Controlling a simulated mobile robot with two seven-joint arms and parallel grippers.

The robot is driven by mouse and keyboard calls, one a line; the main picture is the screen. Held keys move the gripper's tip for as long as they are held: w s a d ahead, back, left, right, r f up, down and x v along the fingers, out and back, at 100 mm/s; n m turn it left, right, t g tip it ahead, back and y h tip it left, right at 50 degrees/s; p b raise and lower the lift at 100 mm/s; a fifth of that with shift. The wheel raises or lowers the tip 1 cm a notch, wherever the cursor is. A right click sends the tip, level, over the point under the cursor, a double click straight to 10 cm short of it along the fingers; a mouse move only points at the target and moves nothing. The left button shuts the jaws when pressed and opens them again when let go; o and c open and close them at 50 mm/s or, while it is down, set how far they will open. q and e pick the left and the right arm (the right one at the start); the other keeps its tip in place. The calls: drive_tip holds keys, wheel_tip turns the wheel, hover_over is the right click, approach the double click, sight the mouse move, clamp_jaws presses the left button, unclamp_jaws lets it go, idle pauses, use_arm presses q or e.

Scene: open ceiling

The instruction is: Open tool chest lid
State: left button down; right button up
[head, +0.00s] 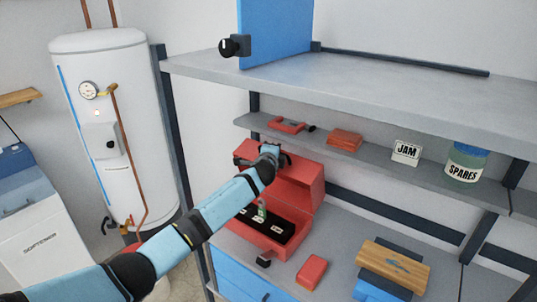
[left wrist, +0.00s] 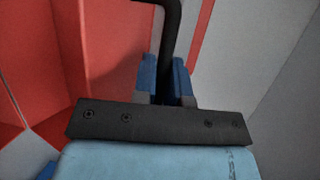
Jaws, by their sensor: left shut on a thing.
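The red tool chest (head: 262,240) stands on the grey workbench under the shelves. Its red lid (head: 298,190) is raised, so the black interior (head: 250,222) with small items in it shows. My left arm reaches across from the left to the lid. My left gripper (head: 266,152) is at the lid's upper part, partly masking it. In the left wrist view, the blue fingers of my left gripper (left wrist: 166,82) are shut on a bent black handle (left wrist: 170,40), with the red lid surface (left wrist: 110,50) behind. My right gripper is out of view.
A grey shelf (head: 375,152) above holds red items, a JAM card (head: 406,152) and a SPARES jar (head: 466,163). A red block (head: 312,272) and a wood-topped blue object (head: 393,265) lie right of the chest. A white boiler (head: 125,130) stands left.

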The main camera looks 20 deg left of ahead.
use_arm(q)
drive_tip(key=shift+w+d+r, duration=0.1)
drive_tip(key=shift+w+d, duration=0.05)
drive_tip(key=shift+w, duration=0.2)
drive_tip(key=c, duration=1.2)
unclamp_jaws()
drive_tip(key=shift+s, duration=0.15)
drive_tip(key=shift+s, duration=0.25)
drive_tip(key=s+r, duration=0.1)
drive_tip(key=s, duration=0.7)
drive_tip(key=s+r+b, duration=0.1)
drive_tip(key=s, duration=0.3)
drive_tip(key=shift+s+d+r, duration=0.3)
drive_tip(key=shift+s+d, duration=0.05)
drive_tip(key=shift+s, duration=0.05)
